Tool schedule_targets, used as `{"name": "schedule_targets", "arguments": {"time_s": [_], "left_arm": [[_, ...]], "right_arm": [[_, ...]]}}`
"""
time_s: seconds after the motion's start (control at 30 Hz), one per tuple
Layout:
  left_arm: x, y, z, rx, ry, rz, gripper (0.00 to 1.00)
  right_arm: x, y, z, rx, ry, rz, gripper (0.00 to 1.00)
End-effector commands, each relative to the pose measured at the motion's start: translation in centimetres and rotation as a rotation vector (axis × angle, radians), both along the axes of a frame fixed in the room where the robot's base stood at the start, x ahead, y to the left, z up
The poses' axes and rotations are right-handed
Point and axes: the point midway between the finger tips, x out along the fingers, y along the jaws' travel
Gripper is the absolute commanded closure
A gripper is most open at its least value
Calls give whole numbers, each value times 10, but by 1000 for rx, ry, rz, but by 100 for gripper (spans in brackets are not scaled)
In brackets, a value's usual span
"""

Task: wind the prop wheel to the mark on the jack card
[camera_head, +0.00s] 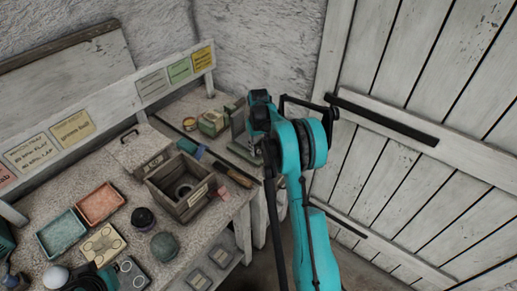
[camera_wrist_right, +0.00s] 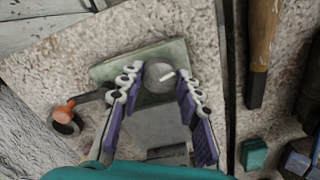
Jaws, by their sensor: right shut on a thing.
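The prop wheel (camera_wrist_right: 158,77) is a round grey knob with a short pale line on its face, seen in the right wrist view. It stands against a grey-green plate (camera_wrist_right: 112,68). My right gripper (camera_wrist_right: 157,84) has its two purple-padded fingers on either side of the wheel, shut on it. In the head view my right wrist (camera_head: 260,112) is at the bench's far right end and hides the wheel. I cannot make out the mark or tell which card is the jack card. My left gripper (camera_head: 92,280) shows only partly at the bottom left; its jaws are unclear.
Cards hang along a white rail (camera_head: 105,102) behind the bench. An open wooden box (camera_head: 165,200), red tray (camera_head: 100,203) and green tray (camera_head: 62,234) stand nearer. In the wrist view, an orange-knobbed piece (camera_wrist_right: 65,112) lies left and a wooden handle (camera_wrist_right: 261,45) right.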

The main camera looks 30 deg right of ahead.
Motion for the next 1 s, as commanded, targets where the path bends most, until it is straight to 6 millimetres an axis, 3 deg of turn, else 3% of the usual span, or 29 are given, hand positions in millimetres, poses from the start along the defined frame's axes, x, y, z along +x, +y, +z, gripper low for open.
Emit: {"name": "schedule_targets", "arguments": {"time_s": [1.0], "left_arm": [[0, 0, 1, 0, 0, 0, 100]], "right_arm": [[0, 0, 0, 0, -1, -965, 95]]}}
